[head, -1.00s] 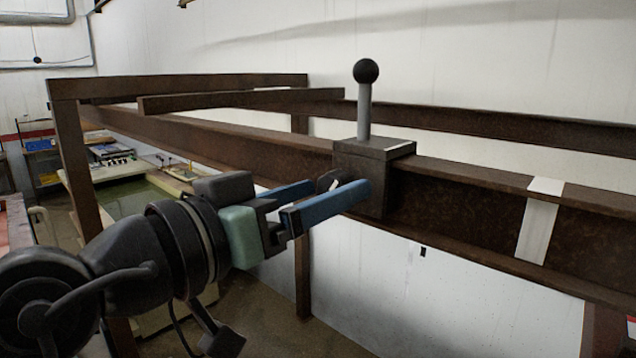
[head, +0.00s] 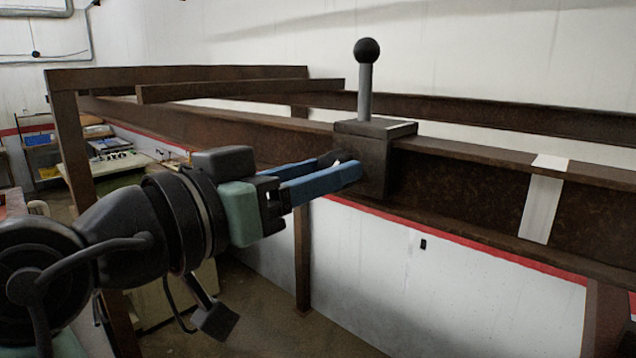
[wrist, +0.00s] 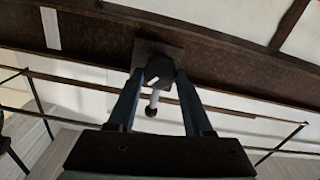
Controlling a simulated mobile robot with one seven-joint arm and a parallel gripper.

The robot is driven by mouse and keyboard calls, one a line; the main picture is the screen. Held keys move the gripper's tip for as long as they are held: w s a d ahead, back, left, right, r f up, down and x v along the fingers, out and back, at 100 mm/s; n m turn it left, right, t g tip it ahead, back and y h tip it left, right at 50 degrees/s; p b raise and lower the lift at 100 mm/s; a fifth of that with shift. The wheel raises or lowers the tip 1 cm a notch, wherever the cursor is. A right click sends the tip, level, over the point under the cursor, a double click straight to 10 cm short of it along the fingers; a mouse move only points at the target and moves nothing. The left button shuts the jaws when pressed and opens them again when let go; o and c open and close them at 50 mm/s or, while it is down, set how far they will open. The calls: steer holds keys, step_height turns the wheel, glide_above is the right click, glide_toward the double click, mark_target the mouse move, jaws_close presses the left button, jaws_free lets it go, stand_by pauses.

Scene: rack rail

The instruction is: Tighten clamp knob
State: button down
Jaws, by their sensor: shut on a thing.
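The clamp is a dark block (head: 374,150) on a rusty beam, with a grey upright post (head: 365,92) topped by a black ball. The dark clamp knob (head: 329,158) is on the block's near side, mostly hidden by my blue fingers in the head view. In the wrist view the knob (wrist: 160,73) shows between the fingertips, with a pale mark on it. My gripper (head: 343,167) reaches in from the left and is shut on the knob. It also shows in the wrist view (wrist: 161,82), one finger on each side of the knob.
The rusty beam (head: 455,185) runs across the view, with a white strip (head: 541,205) right of the clamp. More frame rails (head: 215,90) and a post (head: 302,255) stand behind and below. Benches with equipment (head: 105,160) are at the back left. The space above the beam is open.

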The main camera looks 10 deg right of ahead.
steer(key=shift+s+m+b, duration=0.1)
steer(key=shift+m+b, duration=3.3)
steer(key=shift+b, duration=0.55)
steer(key=shift+c, duration=1.5)
jaws_free()
steer(key=b+v, duration=0.1)
steer(key=v, duration=1.2)
steer(key=shift+b, duration=0.3)
